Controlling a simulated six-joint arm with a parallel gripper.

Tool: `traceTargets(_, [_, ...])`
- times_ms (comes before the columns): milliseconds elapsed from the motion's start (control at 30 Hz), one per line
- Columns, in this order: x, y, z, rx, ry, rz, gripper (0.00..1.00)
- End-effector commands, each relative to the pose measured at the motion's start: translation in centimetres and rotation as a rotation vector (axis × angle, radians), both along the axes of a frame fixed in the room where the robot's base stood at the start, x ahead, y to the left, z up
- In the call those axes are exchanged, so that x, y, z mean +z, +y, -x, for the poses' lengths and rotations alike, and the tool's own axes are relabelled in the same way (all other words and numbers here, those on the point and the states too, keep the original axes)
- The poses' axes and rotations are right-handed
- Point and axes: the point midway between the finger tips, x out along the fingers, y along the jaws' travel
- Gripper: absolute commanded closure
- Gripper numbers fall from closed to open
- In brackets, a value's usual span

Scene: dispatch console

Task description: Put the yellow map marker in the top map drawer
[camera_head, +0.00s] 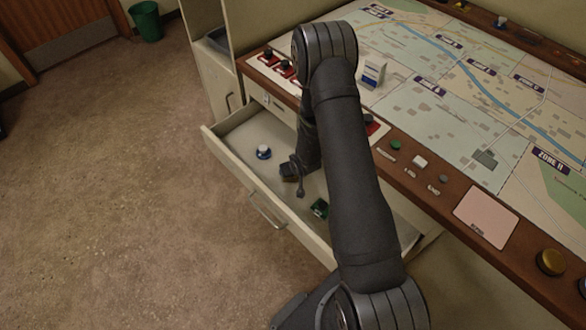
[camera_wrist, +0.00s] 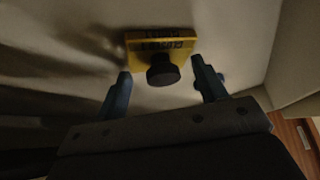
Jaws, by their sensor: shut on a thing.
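The yellow map marker (camera_wrist: 133,37), a yellow block with dark lettering and a black knob (camera_wrist: 162,70), shows in the wrist view between my fingertips. My gripper (camera_wrist: 162,76) is shut on it. In the head view my gripper (camera_head: 297,178) is down inside the open top map drawer (camera_head: 272,219), and my arm hides part of the drawer. I cannot make out the yellow marker in the head view. Whether it touches the drawer floor I cannot tell.
A blue-and-white marker (camera_head: 263,152) and a green marker (camera_head: 320,208) stand in the drawer on either side of my gripper. The map console (camera_head: 460,185) with buttons lies to the right.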

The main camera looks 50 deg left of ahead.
Motion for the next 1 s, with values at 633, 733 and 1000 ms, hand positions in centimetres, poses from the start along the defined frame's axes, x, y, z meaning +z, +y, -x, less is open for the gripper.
traceTargets(633, [1.1, -0.5, 0.2, 0.0, 0.0, -0.001, 0.13])
traceTargets(733, [2.4, -1.1, 0.4, 0.0, -0.001, -0.002, 0.13])
traceTargets(1000, [6.5, -3.3, 1.2, -0.001, -0.002, -0.002, 0.13])
